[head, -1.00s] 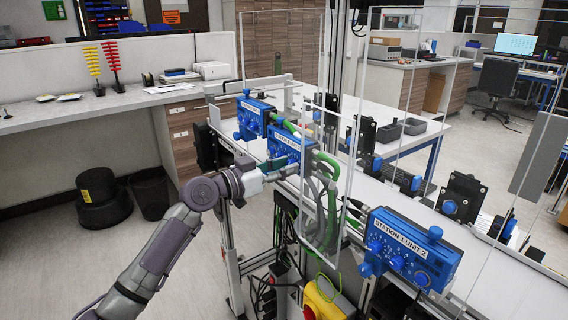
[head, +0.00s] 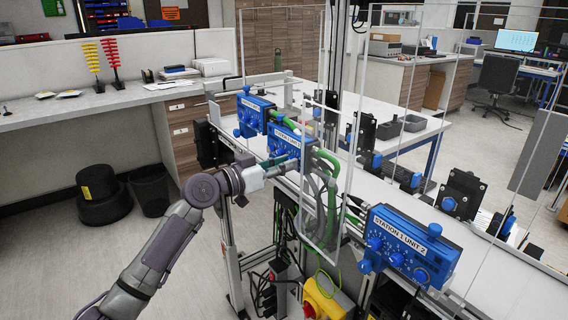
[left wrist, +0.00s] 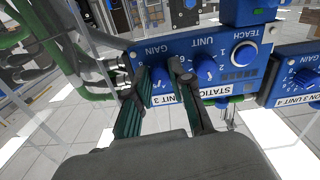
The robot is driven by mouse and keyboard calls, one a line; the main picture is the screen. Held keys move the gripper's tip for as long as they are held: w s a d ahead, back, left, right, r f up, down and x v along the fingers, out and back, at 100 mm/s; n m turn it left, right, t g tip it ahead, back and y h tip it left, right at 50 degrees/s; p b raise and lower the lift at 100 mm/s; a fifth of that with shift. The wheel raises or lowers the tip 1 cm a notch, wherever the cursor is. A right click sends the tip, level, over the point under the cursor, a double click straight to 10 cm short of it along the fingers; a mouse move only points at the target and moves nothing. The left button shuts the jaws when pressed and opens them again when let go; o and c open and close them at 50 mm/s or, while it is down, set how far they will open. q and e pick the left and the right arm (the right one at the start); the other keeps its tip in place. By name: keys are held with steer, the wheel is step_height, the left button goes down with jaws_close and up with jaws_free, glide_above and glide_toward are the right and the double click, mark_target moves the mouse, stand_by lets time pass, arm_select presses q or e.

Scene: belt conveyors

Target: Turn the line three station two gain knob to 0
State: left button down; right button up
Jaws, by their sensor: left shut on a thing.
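The middle blue unit (head: 282,140) stands behind the tip of my left gripper (head: 292,164). In the left wrist view this blue unit (left wrist: 185,52) appears upside down, with knobs marked GAIN, UNIT and TEACH. Its label reads "STATIO…" and "UNIT 3"; my fingers hide the station number. The blue gain knob (left wrist: 163,82) is between the two fingers of my left gripper (left wrist: 160,88), which is shut on it. The knob's pointer and setting are hidden. The unit knob (left wrist: 207,69) is just right of the fingers. My right gripper is not in view.
Green hoses (head: 327,160) and a clear guard panel stand beside the gripper. The Station 1 Unit 2 box (head: 410,246) is at the right.

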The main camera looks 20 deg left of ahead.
arm_select(q)
steer(key=shift+r+n+p, duration=0.15)
steer(key=shift+n+p, duration=4.4)
steer(key=shift+n, duration=2.6)
steer(key=shift+r+n+p, duration=0.1)
steer(key=shift+n+p, duration=4.4)
steer(key=shift+n, duration=2.65)
steer(key=c, duration=1.3)
jaws_free()
steer(key=shift+f, duration=0.1)
